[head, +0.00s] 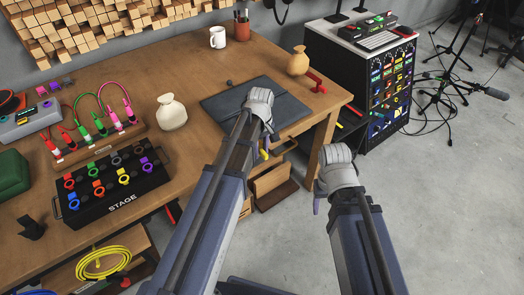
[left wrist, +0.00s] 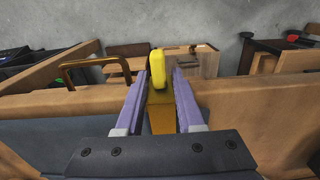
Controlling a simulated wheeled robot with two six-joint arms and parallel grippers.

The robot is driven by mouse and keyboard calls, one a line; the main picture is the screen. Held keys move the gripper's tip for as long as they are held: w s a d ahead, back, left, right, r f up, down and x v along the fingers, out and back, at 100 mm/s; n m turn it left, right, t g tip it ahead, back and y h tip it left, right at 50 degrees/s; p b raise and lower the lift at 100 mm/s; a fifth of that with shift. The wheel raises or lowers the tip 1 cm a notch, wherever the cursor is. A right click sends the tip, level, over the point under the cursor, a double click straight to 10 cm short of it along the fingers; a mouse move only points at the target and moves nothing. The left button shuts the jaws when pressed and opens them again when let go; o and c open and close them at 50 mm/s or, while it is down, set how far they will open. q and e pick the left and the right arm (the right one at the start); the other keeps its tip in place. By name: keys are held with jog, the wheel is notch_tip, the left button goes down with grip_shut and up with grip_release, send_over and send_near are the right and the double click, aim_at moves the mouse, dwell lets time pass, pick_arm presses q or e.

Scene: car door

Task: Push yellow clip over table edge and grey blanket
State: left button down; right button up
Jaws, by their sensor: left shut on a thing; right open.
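The yellow clip (left wrist: 157,66) stands between the purple fingers of my left gripper (left wrist: 160,85) in the left wrist view, and the fingers are shut on it. In the head view my left gripper (head: 265,146) is at the table's front edge, by the grey blanket (head: 222,105), with a bit of yellow below the wrist. The grey blanket lies flat near the table's right end; its grey surface also shows in the left wrist view (left wrist: 50,138). My right gripper (head: 317,205) is open and hangs off the table, over the floor, mostly hidden by its wrist.
The wooden table (head: 185,70) carries a red clamp (head: 316,82), a tan vase (head: 298,61), a white pouch (head: 171,112) and a stage box (head: 112,185). Open drawers (head: 270,180) lie below the edge.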

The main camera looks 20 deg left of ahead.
pick_arm(q)
jog(key=shift+c, duration=2.2)
grip_release()
jog(key=shift+r, duration=0.15)
notch_tip(320, 180, up, 8)
jog(key=p, duration=0.8)
jog(key=shift+f, duration=0.2)
jog(key=s+d+r+m+p, duration=0.2)
jog(key=s+d+m, duration=0.4)
jog(key=s+m, duration=0.1)
jog(key=s+d+r+m+y+p, duration=0.1)
jog(key=s+d+r+m+p, duration=0.1)
jog(key=s+d+m, duration=0.4)
jog(key=s+r+m, duration=0.1)
jog(key=s, duration=0.2)
jog(key=shift+d+p, duration=0.25)
jog(key=shift+p, duration=0.15)
